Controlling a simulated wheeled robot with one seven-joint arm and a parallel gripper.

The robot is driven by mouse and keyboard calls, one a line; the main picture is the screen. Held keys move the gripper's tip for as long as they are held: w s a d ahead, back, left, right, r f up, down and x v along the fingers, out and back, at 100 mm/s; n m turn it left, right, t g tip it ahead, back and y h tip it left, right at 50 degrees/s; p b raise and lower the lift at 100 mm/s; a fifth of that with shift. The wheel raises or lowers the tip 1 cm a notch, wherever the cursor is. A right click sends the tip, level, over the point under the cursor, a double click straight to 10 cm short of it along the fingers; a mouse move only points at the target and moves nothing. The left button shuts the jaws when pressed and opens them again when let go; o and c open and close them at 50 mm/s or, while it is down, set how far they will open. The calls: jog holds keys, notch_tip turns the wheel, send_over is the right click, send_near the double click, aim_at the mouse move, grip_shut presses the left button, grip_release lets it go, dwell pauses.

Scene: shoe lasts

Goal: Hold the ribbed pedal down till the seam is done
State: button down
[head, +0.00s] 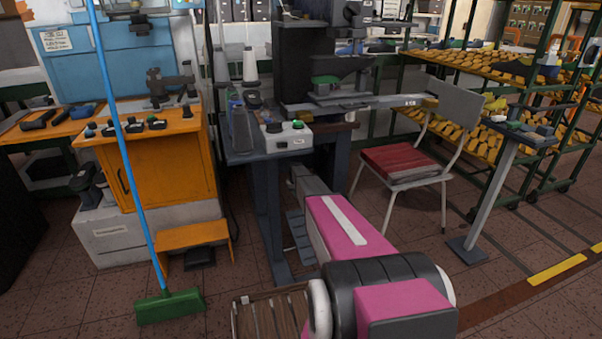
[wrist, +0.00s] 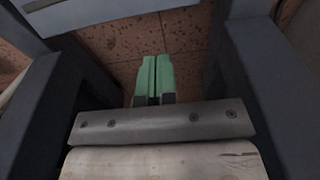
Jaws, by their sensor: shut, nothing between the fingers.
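My gripper shows in the wrist view (wrist: 153,80) with its two green fingers pressed together and nothing between them. It points at bare brown floor tiles, between dark blue-grey frame members on either side. In the head view my pink arm reaches under the sewing machine table, and the gripper itself is hidden. A blue-grey slatted plate, which looks like the ribbed pedal (head: 296,229), sits low under that table, partly covered by my arm. I cannot tell whether it is pressed, and no contact with my fingers shows. The sewing machine (head: 325,60) stands above.
A blue-grey table leg (head: 270,225) stands close left of my arm. A red-seated chair (head: 405,160) is at right. A pale blue-grey bar (wrist: 130,19) crosses the top of the wrist view.

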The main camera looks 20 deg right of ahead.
aim_at(291, 212)
jog(key=s+a+r, duration=0.1)
jog(key=a+r, duration=0.1)
jog(key=shift+s+a+t, duration=0.3)
jog(key=shift+s, duration=0.1)
jog(key=shift+f, duration=0.15)
jog(key=f, duration=0.4)
jog(key=w+f, duration=0.1)
jog(key=f, duration=0.4)
jog(key=w+f, duration=0.1)
jog(key=f, duration=0.3)
jog(key=shift+w+f, duration=0.25)
jog(key=shift+f, duration=0.05)
